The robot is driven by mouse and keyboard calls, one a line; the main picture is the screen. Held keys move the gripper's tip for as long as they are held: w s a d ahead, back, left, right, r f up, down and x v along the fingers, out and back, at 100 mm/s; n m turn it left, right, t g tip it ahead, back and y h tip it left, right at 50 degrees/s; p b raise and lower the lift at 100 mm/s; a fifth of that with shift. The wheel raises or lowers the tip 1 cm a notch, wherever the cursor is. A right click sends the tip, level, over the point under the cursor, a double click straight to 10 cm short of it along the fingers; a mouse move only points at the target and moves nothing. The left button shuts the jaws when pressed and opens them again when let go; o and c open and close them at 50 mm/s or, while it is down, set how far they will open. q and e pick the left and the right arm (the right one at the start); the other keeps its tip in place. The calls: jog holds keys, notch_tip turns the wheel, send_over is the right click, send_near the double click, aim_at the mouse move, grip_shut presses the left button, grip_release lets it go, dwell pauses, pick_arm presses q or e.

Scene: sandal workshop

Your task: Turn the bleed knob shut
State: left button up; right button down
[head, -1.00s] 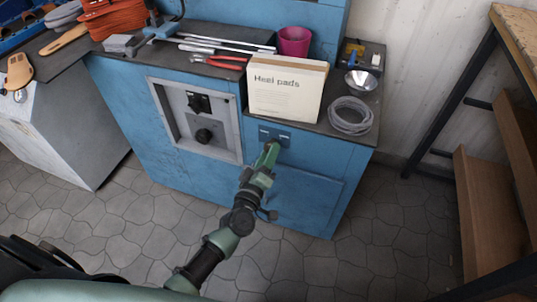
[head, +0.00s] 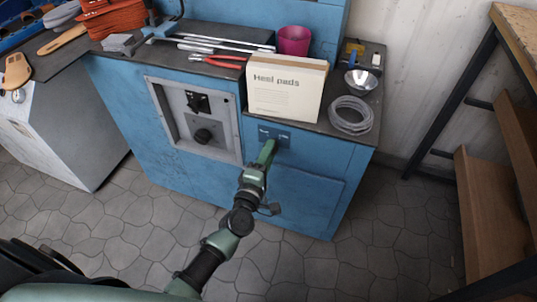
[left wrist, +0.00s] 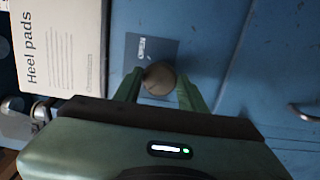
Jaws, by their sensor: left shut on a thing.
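The bleed knob (left wrist: 159,79) is a round, brownish knob on a dark blue plate with small white lettering (left wrist: 142,48), on the blue cabinet front. The plate also shows in the head view (head: 276,136), below the heel pads box. My left gripper (head: 268,149) reaches to the plate from the front and hides the knob there. In the left wrist view its two green fingers (left wrist: 158,88) are on either side of the knob, shut on it. I cannot read how far the knob is turned. My right gripper is not in view.
The heel pads box (head: 286,91) and a coil of grey tubing (head: 350,115) stand on the ledge above. A recessed grey panel (head: 198,121) with dark knobs is to the left. Wooden shelving (head: 500,190) stands at the right. The tiled floor in front is clear.

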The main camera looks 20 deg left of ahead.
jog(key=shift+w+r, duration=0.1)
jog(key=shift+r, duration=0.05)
pick_arm(q)
jog(key=o, duration=1.3)
jog(key=shift+o, duration=0.2)
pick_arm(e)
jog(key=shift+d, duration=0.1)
pick_arm(q)
jog(key=s, duration=0.8)
jog(key=shift+a, duration=0.15)
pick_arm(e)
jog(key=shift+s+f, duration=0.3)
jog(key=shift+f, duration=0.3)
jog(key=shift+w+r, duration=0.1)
